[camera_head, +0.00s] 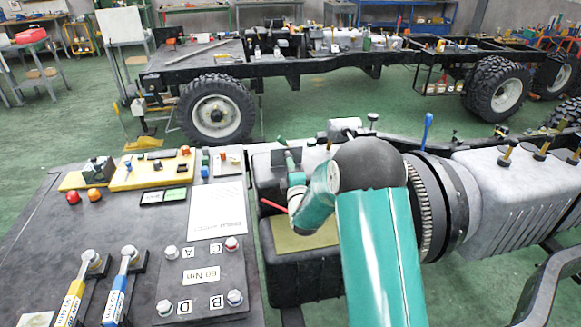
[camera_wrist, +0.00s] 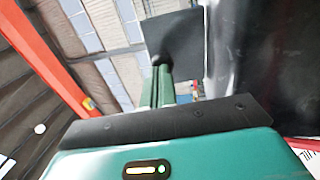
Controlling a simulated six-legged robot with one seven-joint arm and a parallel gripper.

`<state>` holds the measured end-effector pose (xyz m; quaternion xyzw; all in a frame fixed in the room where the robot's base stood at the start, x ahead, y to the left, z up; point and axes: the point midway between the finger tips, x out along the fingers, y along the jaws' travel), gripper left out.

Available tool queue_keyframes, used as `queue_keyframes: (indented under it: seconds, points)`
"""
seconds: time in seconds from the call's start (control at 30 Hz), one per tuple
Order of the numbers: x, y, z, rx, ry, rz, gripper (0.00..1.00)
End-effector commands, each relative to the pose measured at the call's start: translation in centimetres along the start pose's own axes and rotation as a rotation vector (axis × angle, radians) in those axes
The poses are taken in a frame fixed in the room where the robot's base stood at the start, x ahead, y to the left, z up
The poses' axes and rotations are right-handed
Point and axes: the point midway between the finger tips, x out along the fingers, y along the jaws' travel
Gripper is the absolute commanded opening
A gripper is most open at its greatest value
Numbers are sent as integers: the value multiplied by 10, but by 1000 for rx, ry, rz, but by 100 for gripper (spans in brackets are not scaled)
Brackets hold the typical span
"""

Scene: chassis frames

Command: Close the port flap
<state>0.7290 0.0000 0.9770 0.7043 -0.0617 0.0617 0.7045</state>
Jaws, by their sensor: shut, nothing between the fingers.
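A dark square plate, which looks like the port flap (camera_wrist: 181,38), stands directly beyond my fingertips in the wrist view. In the head view the flap (camera_head: 298,157) shows as a small dark panel standing up at the back of the black box in the middle, partly covered by my gripper. My gripper (camera_wrist: 160,70) is shut and empty, its two green fingers side by side and overlapping the flap's lower left in the picture. I cannot tell whether they touch it. In the head view the gripper (camera_head: 284,146) is a thin green tip beyond my teal arm. The port opening is not clearly seen.
A dark workbench (camera_head: 120,235) with levers, knobs and a labelled bolt plate (camera_head: 200,283) lies at left. A ribbed grey tank (camera_head: 495,190) is at right. A red bar (camera_wrist: 50,60) crosses the wrist view at left. Another chassis with wheels (camera_head: 217,112) stands behind, across green floor.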

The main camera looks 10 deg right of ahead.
Motion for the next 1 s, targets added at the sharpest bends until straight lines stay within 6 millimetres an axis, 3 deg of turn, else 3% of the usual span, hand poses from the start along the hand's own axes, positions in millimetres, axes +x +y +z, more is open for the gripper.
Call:
queue_keyframes:
  seconds: [0.47,1.0]
  points:
    - [5,7,-1,-1,1,-63,0]
    - [40,30,-1,-1,0,-467,0]
